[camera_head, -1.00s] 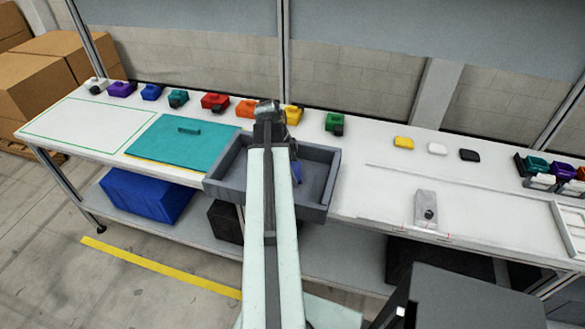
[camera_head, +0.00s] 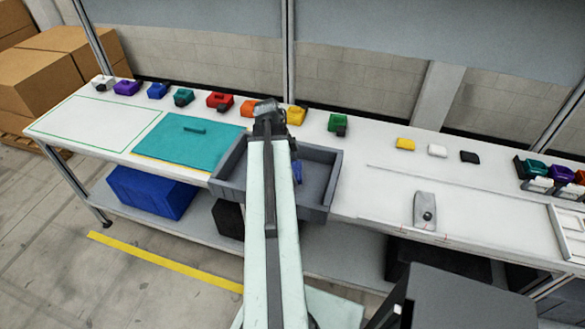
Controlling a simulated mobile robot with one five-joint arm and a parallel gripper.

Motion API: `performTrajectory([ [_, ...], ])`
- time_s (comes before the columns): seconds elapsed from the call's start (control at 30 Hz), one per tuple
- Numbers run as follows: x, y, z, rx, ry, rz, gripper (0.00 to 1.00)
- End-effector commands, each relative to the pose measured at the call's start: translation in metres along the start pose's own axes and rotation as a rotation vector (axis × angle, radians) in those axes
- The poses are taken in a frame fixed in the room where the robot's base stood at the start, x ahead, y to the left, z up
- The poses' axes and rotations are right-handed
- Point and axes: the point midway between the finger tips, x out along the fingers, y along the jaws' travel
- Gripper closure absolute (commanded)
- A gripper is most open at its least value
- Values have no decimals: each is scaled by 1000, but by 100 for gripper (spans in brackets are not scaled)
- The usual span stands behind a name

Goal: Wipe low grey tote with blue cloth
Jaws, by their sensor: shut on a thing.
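The low grey tote (camera_head: 320,210) is a shallow open tray at the front edge of the white bench, in the middle of the view. My arm crosses over it and hides its middle. A small piece of blue cloth (camera_head: 297,172) shows inside the tote, just right of my arm. My gripper (camera_head: 292,152) is mostly hidden behind my arm. It is shut on the blue cloth, low inside the tote. Whether the cloth touches the tote floor is hard to tell.
A teal board (camera_head: 186,143) with a handle lies just left of the tote. Several coloured blocks line the back of the bench, including a yellow one (camera_head: 297,115) behind the tote. A grey fixture (camera_head: 425,208) stands to the right. A green-outlined area (camera_head: 90,122) at left is clear.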

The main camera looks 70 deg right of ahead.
Motion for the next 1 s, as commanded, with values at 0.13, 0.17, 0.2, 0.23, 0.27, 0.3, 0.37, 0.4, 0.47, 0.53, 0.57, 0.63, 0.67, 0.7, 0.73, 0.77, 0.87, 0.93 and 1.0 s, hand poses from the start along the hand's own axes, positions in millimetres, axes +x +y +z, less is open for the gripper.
performTrajectory([
  [0.13, -23, 0, -7, 0, 0, 0, 42],
  [0.17, -25, 0, -8, 0, 0, 0, 42],
  [0.2, -26, 0, -8, 0, 0, 0, 42],
  [0.23, -26, 0, -8, 0, 0, 0, 42],
  [0.27, -25, 0, -8, 0, 0, 0, 42],
  [0.3, -24, 0, -8, 0, 0, 0, 42],
  [0.37, -23, 0, -7, 0, 0, 0, 42],
  [0.4, -23, 0, -7, 0, 0, 0, 42],
  [0.47, -23, 0, -7, 0, 0, 0, 42],
  [0.53, -26, 0, -8, 0, 0, 0, 42],
  [0.57, -28, 0, -9, 0, 0, 0, 42],
  [0.63, -35, 0, -11, 0, 0, 0, 42],
  [0.67, -38, 0, -12, 0, 0, 0, 42],
  [0.7, -43, 0, -13, 0, 0, 0, 42],
  [0.73, -47, 0, -14, 0, 0, 0, 42],
  [0.77, -50, 0, -16, 0, 0, 0, 42],
  [0.87, -55, 0, -17, 0, 0, 0, 42],
  [0.93, -53, 0, -16, 0, 0, 0, 42],
  [1.0, -52, 0, -16, 0, 0, 0, 42],
])
